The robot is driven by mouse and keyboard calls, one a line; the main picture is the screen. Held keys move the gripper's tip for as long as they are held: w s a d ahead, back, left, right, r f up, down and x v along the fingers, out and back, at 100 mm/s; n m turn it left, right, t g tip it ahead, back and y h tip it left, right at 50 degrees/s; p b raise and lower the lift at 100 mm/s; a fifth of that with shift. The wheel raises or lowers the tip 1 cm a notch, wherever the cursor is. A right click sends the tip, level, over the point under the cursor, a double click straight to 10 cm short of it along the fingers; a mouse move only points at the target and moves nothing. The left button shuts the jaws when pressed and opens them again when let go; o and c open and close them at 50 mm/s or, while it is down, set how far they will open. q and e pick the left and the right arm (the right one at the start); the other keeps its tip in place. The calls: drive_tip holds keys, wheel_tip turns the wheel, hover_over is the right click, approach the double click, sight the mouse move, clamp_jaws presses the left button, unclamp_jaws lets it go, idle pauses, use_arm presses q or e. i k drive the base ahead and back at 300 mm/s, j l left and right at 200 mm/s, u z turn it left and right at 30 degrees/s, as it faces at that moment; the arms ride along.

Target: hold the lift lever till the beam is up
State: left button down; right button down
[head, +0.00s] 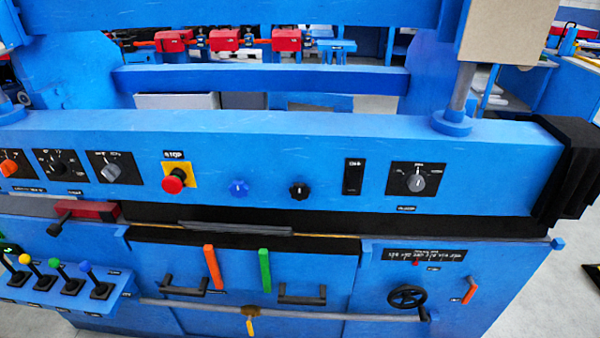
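A blue machine fills the view. A wide blue beam (330,160) with knobs on its front runs across the middle, and another blue crossbeam (250,12) runs along the top. A panel at the lower left carries levers with a yellow knob (25,259), a green knob (55,264) and a blue knob (86,267). An orange lever (213,268) and a green lever (265,271) stand on the lower front. The labels are too small to tell which is the lift lever. Neither of my grippers is in view.
A red stop button (174,181) on a yellow plate sits on the wide beam. A black handwheel (408,297) and dark handles are on the lower front. A black bellows (567,175) covers the right end. Benches with red vices (224,40) stand behind.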

sight(54, 261)
drive_tip(key=u, duration=1.6)
